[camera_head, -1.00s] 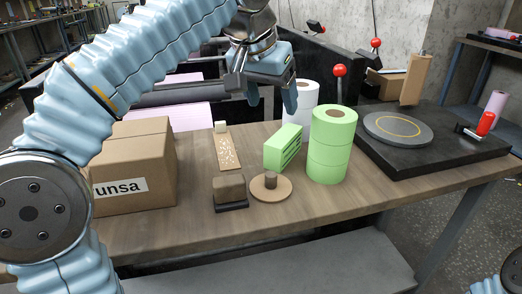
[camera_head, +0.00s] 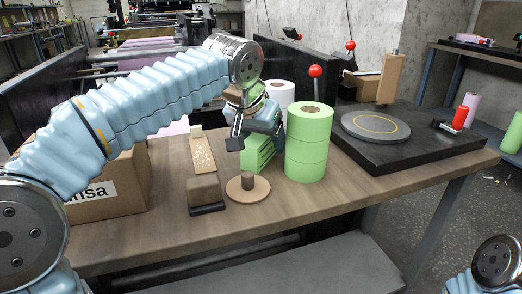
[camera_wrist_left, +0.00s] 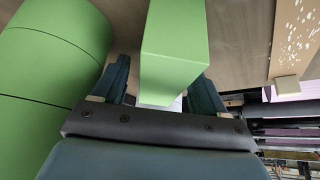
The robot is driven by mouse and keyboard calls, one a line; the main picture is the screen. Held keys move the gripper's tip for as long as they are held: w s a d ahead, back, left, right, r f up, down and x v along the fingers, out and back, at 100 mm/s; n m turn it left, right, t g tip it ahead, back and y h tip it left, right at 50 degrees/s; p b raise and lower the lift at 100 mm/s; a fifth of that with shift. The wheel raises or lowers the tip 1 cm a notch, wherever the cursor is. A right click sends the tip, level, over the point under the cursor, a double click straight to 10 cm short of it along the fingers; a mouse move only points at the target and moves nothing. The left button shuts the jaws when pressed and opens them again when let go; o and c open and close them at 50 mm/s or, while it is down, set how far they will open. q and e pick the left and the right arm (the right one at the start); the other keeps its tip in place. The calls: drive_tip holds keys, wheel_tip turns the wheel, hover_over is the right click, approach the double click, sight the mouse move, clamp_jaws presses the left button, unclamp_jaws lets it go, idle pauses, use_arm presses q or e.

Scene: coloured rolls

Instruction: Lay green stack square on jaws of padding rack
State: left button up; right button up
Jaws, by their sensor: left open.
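In the left wrist view the green stack (camera_wrist_left: 173,45) shows between two spread fingers, with gaps on both sides. My left gripper (camera_head: 257,140) is open, low over the stack, and hides its top in the head view. It also shows in the left wrist view (camera_wrist_left: 160,90). I cannot single out the padding rack or its jaws with certainty. My right gripper is out of view.
Green rolls (camera_head: 307,145) stand close right of the stack, with a white roll (camera_head: 281,92) behind. A round wooden base with a peg (camera_head: 248,189), a brown block (camera_head: 204,189) and a carton (camera_head: 120,190) are nearby. A black platform (camera_head: 420,152) carries a grey disc. The front right tabletop is clear.

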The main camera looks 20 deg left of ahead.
use_arm(q)
drive_tip(key=shift+w+f, duration=0.3)
drive_tip(key=shift+f, duration=0.15)
drive_tip(key=shift+f, duration=0.2)
idle(0.4)
drive_tip(key=c, duration=1.3)
